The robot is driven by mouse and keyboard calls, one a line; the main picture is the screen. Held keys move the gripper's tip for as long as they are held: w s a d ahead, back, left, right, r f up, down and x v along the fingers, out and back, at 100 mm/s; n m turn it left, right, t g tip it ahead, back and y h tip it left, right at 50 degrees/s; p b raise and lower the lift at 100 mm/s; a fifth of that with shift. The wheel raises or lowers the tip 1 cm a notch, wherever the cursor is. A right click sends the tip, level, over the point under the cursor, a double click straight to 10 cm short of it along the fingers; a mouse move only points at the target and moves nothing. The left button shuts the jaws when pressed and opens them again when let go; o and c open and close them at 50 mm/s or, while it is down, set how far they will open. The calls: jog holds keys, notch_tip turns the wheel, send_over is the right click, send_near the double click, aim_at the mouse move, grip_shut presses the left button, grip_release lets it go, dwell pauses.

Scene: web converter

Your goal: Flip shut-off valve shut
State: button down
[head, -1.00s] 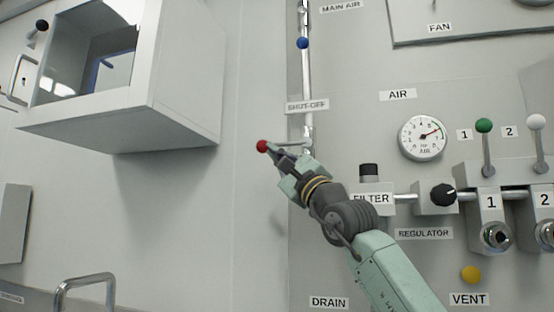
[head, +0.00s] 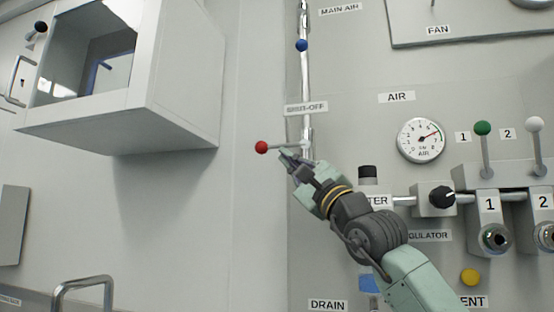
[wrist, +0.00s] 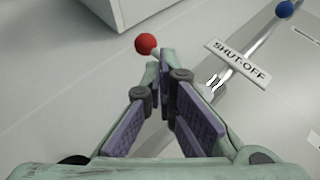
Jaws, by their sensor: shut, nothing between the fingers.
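The shut-off valve lever ends in a red ball knob (head: 261,147). Its thin handle runs sideways from the vertical pipe (head: 307,125), just below the SHUT-OFF label (head: 306,108). The knob also shows in the wrist view (wrist: 146,44), just beyond and left of the fingertips. My gripper (head: 287,158) is shut and empty, just below the handle, between the knob and the pipe. In the wrist view my gripper (wrist: 160,62) covers part of the handle. I cannot tell whether the fingertips touch it.
A white open-fronted box (head: 165,105) juts out at upper left. A blue knob (head: 302,45) sits higher on the pipe. The filter (head: 367,173), regulator knob (head: 443,195), gauge (head: 422,140) and green (head: 482,128) and white (head: 534,124) levers are at right.

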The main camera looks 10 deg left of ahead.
jog(key=s+d, duration=0.6)
jog(key=d, duration=0.1)
jog(key=shift+d, duration=0.25)
dwell(0.3)
